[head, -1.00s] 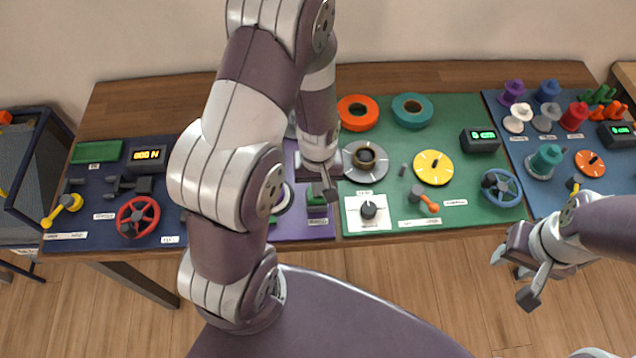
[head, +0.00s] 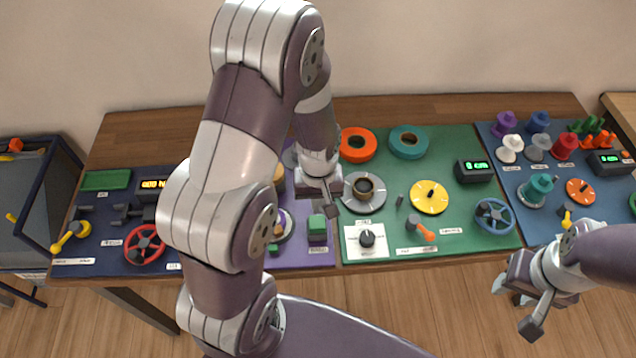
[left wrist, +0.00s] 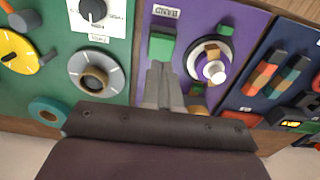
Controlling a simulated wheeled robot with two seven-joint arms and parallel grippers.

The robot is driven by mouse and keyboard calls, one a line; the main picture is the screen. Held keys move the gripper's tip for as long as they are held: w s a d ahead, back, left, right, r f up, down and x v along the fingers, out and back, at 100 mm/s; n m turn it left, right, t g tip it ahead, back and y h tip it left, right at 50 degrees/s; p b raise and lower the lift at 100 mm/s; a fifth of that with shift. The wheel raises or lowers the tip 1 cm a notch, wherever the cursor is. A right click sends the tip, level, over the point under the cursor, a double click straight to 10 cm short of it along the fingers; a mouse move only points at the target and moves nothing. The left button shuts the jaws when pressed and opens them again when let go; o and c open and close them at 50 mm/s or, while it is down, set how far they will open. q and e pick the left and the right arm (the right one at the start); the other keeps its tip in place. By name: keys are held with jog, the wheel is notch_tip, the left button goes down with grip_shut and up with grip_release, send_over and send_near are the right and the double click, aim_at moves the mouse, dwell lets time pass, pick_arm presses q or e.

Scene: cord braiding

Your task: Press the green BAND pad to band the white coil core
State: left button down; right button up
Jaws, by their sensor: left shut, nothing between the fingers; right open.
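The green BAND pad (head: 317,228) is a small block on the purple mat, near its front edge. It also shows in the left wrist view (left wrist: 161,46), beside a small label. My left gripper (head: 327,207) is shut and empty, with its tips close to the pad's back edge. In the left wrist view its fingers (left wrist: 158,70) end beside the pad; I cannot tell whether they touch. The white coil core (left wrist: 214,71) sits on a round purple-and-white holder with brown pieces. My left arm hides much of that holder in the head view. My right gripper (head: 516,306) is open and empty, in front of the table.
The green mat (head: 450,145) right of the pad carries a grey dial (head: 363,192), a white knob plate (head: 353,244), a yellow dial (head: 429,197) and a blue wheel (head: 495,215). A red wheel (head: 144,245) stands on the dark blue mat at left.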

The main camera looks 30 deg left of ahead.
pick_arm(q)
notch_tip(320, 180, up, 6)
jog(key=shift+w, duration=0.15)
jog(key=shift+r, duration=0.1)
dwell(0.5)
